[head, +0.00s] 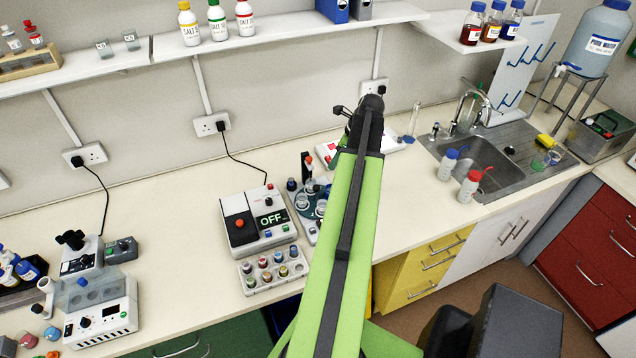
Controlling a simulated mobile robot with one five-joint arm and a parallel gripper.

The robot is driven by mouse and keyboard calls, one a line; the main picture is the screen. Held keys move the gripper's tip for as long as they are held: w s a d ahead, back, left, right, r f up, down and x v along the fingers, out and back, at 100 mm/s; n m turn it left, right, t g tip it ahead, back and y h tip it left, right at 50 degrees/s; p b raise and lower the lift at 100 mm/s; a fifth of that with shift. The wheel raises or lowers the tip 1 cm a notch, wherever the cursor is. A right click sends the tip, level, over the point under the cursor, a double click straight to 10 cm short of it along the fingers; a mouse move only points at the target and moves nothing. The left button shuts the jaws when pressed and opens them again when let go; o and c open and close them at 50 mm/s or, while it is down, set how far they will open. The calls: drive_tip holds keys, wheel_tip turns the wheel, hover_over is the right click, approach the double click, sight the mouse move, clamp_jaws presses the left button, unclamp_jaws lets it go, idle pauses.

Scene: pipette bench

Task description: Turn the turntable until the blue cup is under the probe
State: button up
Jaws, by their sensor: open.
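A dark blue-green turntable (312,197) sits on the bench right of the box reading OFF, with several clear cups (302,201) on it. My arm covers its right part. A dark upright post with a red part (307,164) stands at its back; I cannot tell whether it carries the probe. A small dark blue item (291,185) is at its left edge. I cannot tell which cup is the blue one or what is under the probe. My gripper (342,111) shows only as small dark parts at my arm's far end, above and beyond the turntable in the picture, apart from it.
The OFF box (258,219) and a rack of coloured vials (273,270) stand close left of the turntable. A sink (480,165) and two wash bottles (459,175) are to the right. Shelves with bottles run above. The bench farther left has clear room (170,220).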

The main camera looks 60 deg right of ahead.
sight(317, 187)
drive_tip(key=b+x, duration=1.6)
drive_tip(key=x, duration=0.1)
drive_tip(key=shift+w+f, duration=0.15)
drive_tip(key=shift+f, duration=0.1)
drive_tip(key=shift+r, duration=0.1)
drive_tip(key=shift+c, duration=0.2)
clamp_jaws()
